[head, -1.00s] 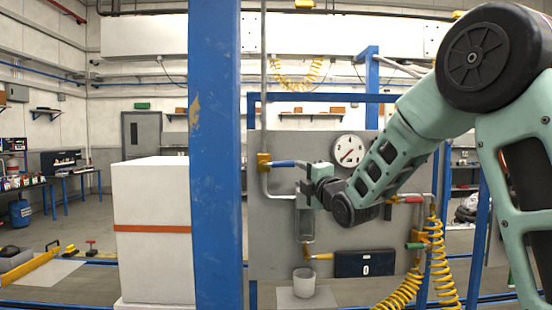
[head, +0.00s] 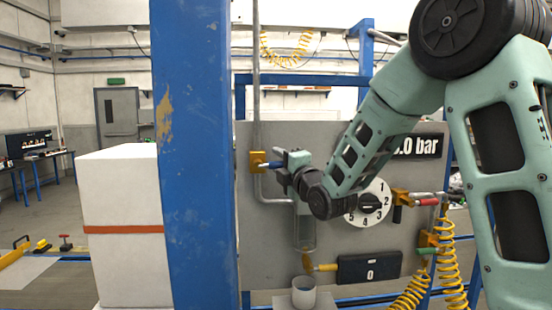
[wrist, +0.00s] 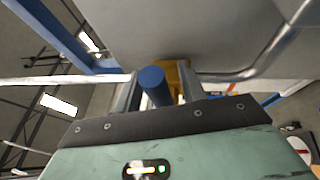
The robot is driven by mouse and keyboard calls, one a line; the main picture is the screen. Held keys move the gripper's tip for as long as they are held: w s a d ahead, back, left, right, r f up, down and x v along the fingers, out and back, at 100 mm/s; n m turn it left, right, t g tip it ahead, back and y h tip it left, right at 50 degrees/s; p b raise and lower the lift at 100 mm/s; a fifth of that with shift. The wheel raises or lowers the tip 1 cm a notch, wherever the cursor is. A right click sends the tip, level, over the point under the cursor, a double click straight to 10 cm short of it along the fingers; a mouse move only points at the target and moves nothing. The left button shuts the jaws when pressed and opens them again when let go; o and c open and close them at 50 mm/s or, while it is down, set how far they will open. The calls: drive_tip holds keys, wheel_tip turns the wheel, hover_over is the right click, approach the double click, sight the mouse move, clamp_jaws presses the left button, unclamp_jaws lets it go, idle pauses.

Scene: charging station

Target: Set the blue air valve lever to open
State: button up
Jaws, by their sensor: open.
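The blue air valve lever (head: 271,165) sticks out to the right from a yellow valve body (head: 258,161), across the vertical grey pipe. My gripper (head: 287,160) is at the lever's outer part and hides some of it. In the wrist view the blue lever (wrist: 154,84) shows end-on between the two open fingers of my gripper (wrist: 158,88), with the yellow valve body (wrist: 178,72) behind it. The lever lies nearer the left finger; contact cannot be told.
A blue post (head: 197,150) stands left of the grey panel (head: 275,240). A numbered dial (head: 372,204), a red lever (head: 428,202), a yellow-handled lever (head: 325,267) and coiled yellow hoses (head: 447,270) lie right and below. A white cup (head: 304,292) stands underneath.

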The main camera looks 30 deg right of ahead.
clamp_jaws()
drive_tip(key=shift+r, duration=0.1)
drive_tip(key=shift+w+a+r+n+g+b, duration=0.15)
drive_tip(key=shift+r+n+g+b, duration=0.25)
drive_tip(key=shift+n+b, duration=0.45)
drive_tip(key=shift+a+r+n+g+b, duration=0.1)
drive_tip(key=shift+r+n+g+b, duration=0.45)
drive_tip(key=shift+n, duration=0.55)
drive_tip(key=shift+w+a+r+n+g+b, duration=0.15)
drive_tip(key=shift+r+n+g+b, duration=0.15)
drive_tip(key=shift+n+b, duration=0.55)
drive_tip(key=shift+s, duration=0.1)
unclamp_jaws()
